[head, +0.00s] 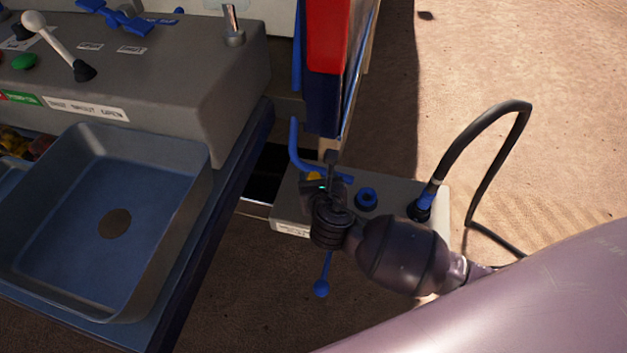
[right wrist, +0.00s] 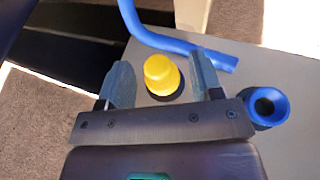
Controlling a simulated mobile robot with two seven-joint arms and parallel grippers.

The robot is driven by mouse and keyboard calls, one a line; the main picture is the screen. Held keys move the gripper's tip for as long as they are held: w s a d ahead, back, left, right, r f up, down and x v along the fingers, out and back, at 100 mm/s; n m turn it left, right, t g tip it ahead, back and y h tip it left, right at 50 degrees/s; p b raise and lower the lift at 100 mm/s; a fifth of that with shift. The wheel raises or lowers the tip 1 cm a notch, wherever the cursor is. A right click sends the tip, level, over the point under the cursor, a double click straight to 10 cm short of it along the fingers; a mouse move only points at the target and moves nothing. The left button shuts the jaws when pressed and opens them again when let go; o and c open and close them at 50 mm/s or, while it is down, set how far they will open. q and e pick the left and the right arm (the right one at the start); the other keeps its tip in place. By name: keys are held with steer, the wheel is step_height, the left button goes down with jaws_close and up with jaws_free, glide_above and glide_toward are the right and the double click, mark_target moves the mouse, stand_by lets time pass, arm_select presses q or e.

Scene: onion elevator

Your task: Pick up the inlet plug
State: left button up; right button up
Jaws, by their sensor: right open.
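A yellow rounded plug (right wrist: 161,73) stands on the grey box (right wrist: 245,160), in a dark ring. My right gripper (right wrist: 161,78) is open, with one finger on each side of the yellow plug in the right wrist view. I see gaps between the plug and both fingers; I cannot tell the height between them. In the head view, my right gripper (head: 325,178) is over the left part of the grey box (head: 400,178) and hides most of the yellow plug (head: 314,176). My left gripper is not in view.
A bent blue pipe (right wrist: 165,38) runs close behind the yellow plug. A blue open socket (head: 367,198) sits to its right. A black hose (head: 485,130) joins the box's right end. A metal basin (head: 115,180) and lever console (head: 215,85) stand at left.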

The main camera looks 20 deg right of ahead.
mark_target(315, 176)
steer(key=w+f, duration=0.1)
steer(key=w+f+b, duration=0.1)
steer(key=w, duration=0.1)
steer(key=shift+w+d+f, duration=0.1)
steer(key=shift+f, duration=0.1)
steer(key=shift+w+d, duration=0.1)
steer(key=shift+w, duration=0.2)
steer(key=shift+r, duration=0.1)
steer(key=c, duration=1)
steer(key=shift+r, duration=0.1)
